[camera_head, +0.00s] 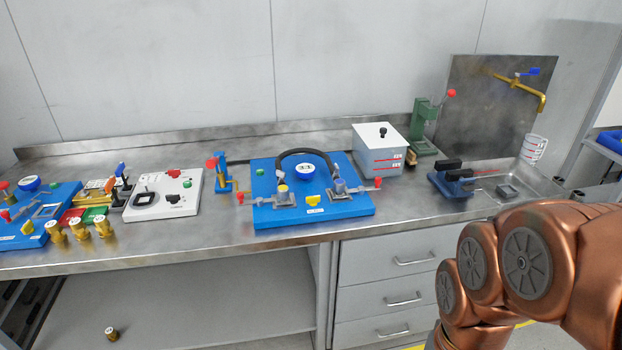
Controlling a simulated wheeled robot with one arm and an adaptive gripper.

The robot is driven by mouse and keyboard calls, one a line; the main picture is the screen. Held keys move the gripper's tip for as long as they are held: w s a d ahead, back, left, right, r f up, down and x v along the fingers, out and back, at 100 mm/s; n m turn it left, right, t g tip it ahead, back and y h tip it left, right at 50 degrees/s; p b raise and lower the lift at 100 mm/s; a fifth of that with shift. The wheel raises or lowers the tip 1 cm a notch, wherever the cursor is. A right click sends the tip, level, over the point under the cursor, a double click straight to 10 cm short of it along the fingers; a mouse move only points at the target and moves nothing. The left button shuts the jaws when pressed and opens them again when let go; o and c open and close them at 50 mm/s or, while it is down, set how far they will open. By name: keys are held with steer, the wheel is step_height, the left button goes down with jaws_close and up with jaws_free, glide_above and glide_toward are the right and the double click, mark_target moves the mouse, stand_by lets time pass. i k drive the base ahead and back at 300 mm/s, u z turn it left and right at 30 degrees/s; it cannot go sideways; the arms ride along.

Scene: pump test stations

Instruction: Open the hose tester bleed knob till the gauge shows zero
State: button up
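The hose tester is a blue base (352,210) on the bench at the middle of the view. A black hose (303,152) arches between its two end fittings. A round gauge (305,171) with a blue rim sits under the hose; its needle is too small to read. A yellow knob (312,200) sits in front of the gauge and may be the bleed knob; its setting cannot be told. Red-ended handles stick out at the left (241,197) and right (378,182). My copper arm shows at the lower right, apart from the tester. My gripper is out of view.
A white lidded tank (380,152), a green press (424,125) and a blue vise (452,181) stand right of the tester. A white switch panel (163,197) and several brass parts (79,229) stand left. One brass piece (112,333) lies below the bench.

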mark_target(312, 200)
steer(key=u, duration=0.5)
steer(key=i, duration=0.9)
steer(key=u, duration=0.6)
